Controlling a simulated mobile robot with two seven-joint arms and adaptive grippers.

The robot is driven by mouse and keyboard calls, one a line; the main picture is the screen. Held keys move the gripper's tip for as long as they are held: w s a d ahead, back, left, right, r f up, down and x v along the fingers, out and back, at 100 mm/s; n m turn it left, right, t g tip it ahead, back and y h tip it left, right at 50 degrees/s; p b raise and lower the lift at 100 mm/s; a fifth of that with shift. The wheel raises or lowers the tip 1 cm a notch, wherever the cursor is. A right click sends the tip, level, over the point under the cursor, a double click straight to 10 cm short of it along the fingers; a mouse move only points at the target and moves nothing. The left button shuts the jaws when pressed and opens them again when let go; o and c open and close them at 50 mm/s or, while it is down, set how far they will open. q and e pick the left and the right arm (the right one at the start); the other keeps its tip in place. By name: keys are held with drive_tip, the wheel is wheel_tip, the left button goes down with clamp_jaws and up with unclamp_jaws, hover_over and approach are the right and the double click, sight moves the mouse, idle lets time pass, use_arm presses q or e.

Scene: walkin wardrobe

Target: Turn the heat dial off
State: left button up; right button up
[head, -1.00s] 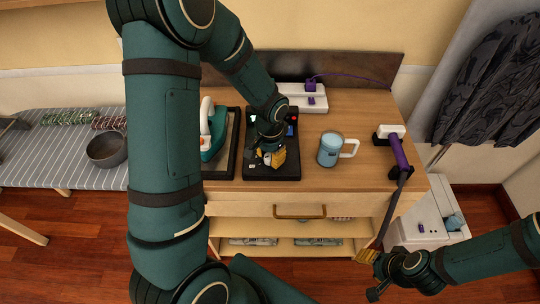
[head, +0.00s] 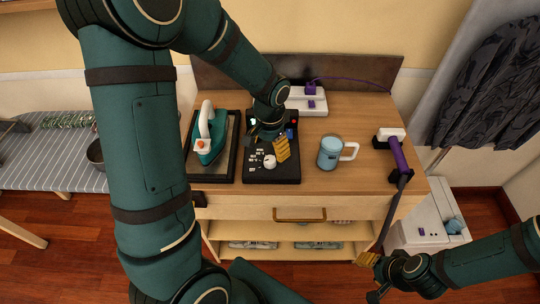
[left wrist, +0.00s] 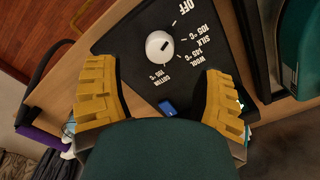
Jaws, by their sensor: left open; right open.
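The heat dial is a round white knob (head: 270,161) on a black control panel (head: 287,172) on the cabinet top. In the left wrist view the knob (left wrist: 160,45) has a dark mark on its face, with printed labels OFF, SILK, WOOL and COTTON around it. I cannot tell for sure which label the mark meets. My left gripper (left wrist: 158,72) is open, its yellow fingers either side of the view, apart from the knob. In the head view it is just behind the knob, over the panel. My right gripper (head: 371,276) is open and empty, low at the front right.
A green iron (head: 210,140) stands on a dark tray left of the panel. A blue mug (head: 330,152) stands to its right. A white box (head: 305,101) is behind. A purple-handled tool (head: 397,153) lies at the right edge. Bare wood surrounds the mug.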

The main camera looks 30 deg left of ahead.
sight(270, 159)
use_arm(q)
wheel_tip(270, 159, up, 6)
idle(0.8)
